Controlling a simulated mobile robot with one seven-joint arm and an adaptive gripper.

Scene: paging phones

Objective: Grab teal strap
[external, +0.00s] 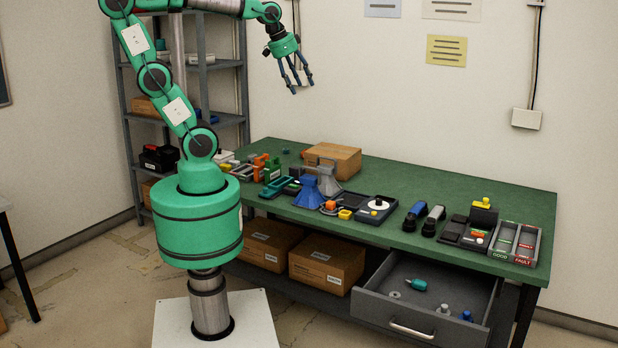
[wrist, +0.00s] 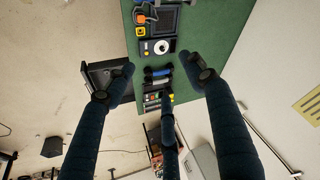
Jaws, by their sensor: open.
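A teal loop-shaped item (external: 275,187), which may be the teal strap, lies near the front left edge of the green table (external: 480,195). It is small and I cannot tell its exact form. My gripper (external: 298,88) is open and empty, high above the back of the table near the wall, apart from everything. In the wrist view my gripper (wrist: 160,82) shows spread dark blue fingers with nothing between them. I cannot make out the teal item in the wrist view.
Blue and grey cones (external: 308,190), a cardboard box (external: 333,159) and several devices crowd the table's left and middle. A divided tray (external: 528,243) stands at the right. The open drawer (external: 465,284) juts out in front, with a teal-handled item (external: 417,284) inside. The back right tabletop is clear.

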